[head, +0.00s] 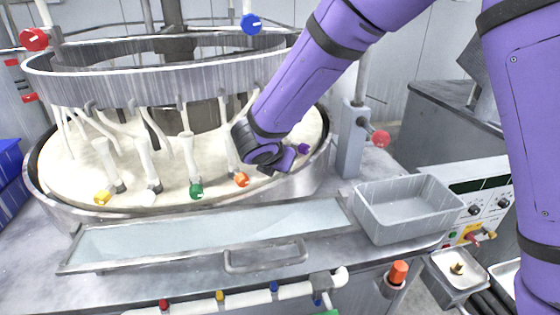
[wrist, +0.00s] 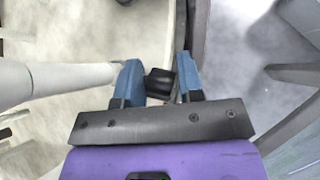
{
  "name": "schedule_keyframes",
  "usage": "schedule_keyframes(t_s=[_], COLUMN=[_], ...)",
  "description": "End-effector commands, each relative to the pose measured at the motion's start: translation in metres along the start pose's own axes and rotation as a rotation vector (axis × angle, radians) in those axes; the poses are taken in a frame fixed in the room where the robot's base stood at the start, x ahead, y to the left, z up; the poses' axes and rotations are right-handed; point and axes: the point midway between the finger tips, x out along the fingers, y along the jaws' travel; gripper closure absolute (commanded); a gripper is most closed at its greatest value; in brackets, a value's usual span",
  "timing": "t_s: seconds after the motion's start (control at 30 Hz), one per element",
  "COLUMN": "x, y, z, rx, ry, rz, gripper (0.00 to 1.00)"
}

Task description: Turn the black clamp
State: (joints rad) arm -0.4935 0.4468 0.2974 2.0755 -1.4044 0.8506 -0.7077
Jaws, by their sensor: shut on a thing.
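The black clamp (wrist: 159,83) shows in the wrist view between the two blue fingers of my gripper (wrist: 158,68). The fingers stand on either side of it and are shut on it. It sits by the dark curved rim (wrist: 181,35) of the round basin. In the head view, my gripper (head: 290,156) is low over the right inner edge of the basin (head: 77,160), and I cannot make out the clamp there.
White hoses with coloured ends, such as the orange one (head: 241,180) and green one (head: 196,191), stand left of my gripper. A grey bin (head: 405,207) and a post with a red knob (head: 380,138) are at right. A glass-topped tray (head: 200,237) lies in front.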

Motion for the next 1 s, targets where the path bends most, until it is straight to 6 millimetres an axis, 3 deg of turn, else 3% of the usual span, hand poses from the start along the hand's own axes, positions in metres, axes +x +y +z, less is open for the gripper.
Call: schedule_keyframes(t_s=[0.27, 0.3, 0.33, 1.0], x=[-0.0011, -0.0012, -0.0012, -0.0010], y=[0.0022, 0.0022, 0.0022, 0.0011], z=[-0.0001, -0.0001, -0.0002, -0.0022], rx=[0.001, 0.001, 0.001, -0.027], ry=[0.004, 0.004, 0.004, -0.067], rz=[0.006, 0.007, 0.007, -0.009], gripper=[0.89, 0.63, 0.57, 0.57])
